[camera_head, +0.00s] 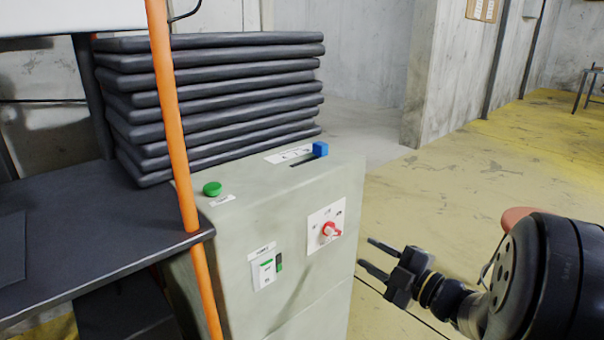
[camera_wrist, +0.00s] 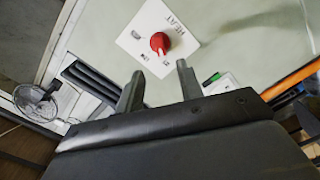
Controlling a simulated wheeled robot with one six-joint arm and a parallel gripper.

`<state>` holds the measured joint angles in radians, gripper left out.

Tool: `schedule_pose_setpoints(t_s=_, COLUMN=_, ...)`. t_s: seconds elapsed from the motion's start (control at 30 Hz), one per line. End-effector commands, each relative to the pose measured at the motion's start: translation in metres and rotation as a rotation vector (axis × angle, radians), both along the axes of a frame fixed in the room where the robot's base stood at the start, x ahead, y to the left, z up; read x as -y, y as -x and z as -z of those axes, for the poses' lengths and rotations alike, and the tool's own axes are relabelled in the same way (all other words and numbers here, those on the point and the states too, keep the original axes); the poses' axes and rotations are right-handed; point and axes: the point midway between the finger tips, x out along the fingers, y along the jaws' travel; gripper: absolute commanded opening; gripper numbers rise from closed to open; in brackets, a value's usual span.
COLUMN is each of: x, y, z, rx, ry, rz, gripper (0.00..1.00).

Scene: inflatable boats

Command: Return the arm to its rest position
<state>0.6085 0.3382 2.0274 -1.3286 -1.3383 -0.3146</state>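My gripper (camera_head: 375,257) is at the right of the head view, in front of and to the right of the grey-green control cabinet (camera_head: 300,290). Its two fingers are apart and nothing is between them. In the wrist view my gripper (camera_wrist: 160,82) points toward the cabinet's front, with the red knob (camera_wrist: 160,42) on its white plate beyond the fingertips. The red knob (camera_head: 330,230) also shows in the head view, and the fingers are apart from it.
The cabinet bears a green button (camera_head: 212,188), a blue slider (camera_head: 320,149) and a green-and-white switch (camera_head: 267,270). Folded dark sheets (camera_head: 215,100) are stacked behind. An orange post (camera_head: 172,130) stands at left by a dark table (camera_head: 80,235). Yellow floor (camera_head: 450,190) is open at right.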

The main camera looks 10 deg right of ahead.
Motion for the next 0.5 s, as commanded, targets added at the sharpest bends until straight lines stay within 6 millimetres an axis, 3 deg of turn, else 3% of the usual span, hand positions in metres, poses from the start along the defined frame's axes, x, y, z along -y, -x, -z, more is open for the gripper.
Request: schedule_pose_setpoints(t_s=0.5, x=-0.047, y=-0.063, z=0.001, rx=0.001, ry=0.000, rz=-0.004, gripper=0.35)
